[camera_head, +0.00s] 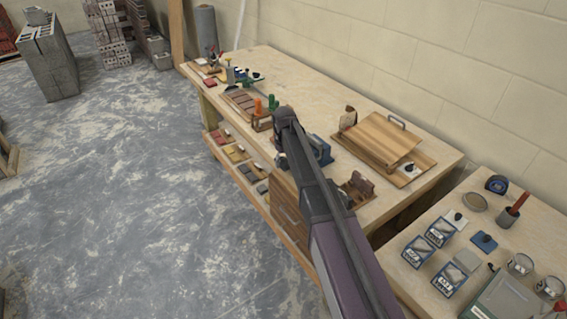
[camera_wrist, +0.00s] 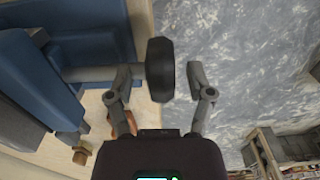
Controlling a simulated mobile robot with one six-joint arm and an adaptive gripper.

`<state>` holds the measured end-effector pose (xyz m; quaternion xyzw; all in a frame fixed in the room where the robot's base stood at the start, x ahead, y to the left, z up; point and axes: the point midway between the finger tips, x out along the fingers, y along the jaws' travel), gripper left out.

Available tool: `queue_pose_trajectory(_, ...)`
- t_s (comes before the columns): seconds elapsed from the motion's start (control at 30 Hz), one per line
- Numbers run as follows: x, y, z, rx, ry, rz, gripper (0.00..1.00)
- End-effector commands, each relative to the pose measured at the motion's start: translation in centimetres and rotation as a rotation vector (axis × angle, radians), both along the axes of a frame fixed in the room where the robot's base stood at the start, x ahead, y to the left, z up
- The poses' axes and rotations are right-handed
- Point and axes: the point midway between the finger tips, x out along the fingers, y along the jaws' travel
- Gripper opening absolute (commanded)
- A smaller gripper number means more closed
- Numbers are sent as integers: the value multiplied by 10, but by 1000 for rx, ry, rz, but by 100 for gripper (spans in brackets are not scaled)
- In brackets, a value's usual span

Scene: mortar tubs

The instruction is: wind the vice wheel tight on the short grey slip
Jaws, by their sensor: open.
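The blue vice (camera_head: 320,150) stands at the front edge of the long bench, partly behind my arm; it fills the left of the wrist view (camera_wrist: 85,35). Its dark wheel (camera_wrist: 160,69) sits at the end of a grey shaft (camera_wrist: 90,74). My gripper (camera_wrist: 158,80) is open, its fingers either side of the wheel in the wrist view. The left fingertip is close to the wheel and overlaps the shaft; a gap shows between the wheel and the right fingertip. I cannot make out the short grey slip.
A wooden board with a handle (camera_head: 380,137) lies right of the vice. A small brown wooden rack (camera_head: 357,188) stands near the front edge. Orange and green items (camera_head: 262,108) stand to the left. A second table (camera_head: 450,225) at the right holds boxes and jars. The floor in front is clear.

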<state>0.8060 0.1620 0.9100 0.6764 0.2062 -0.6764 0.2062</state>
Motion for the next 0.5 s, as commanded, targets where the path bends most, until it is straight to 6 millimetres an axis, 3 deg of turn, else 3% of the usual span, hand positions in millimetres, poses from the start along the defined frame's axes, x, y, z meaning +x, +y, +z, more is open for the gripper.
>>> queue_pose_trajectory(0.17,0,0,0,0,0,0,68)
queue_pose_trajectory(0.4,0,1,0,0,0,1,0)
queue_pose_trajectory(0.5,0,1,0,0,0,1,0)
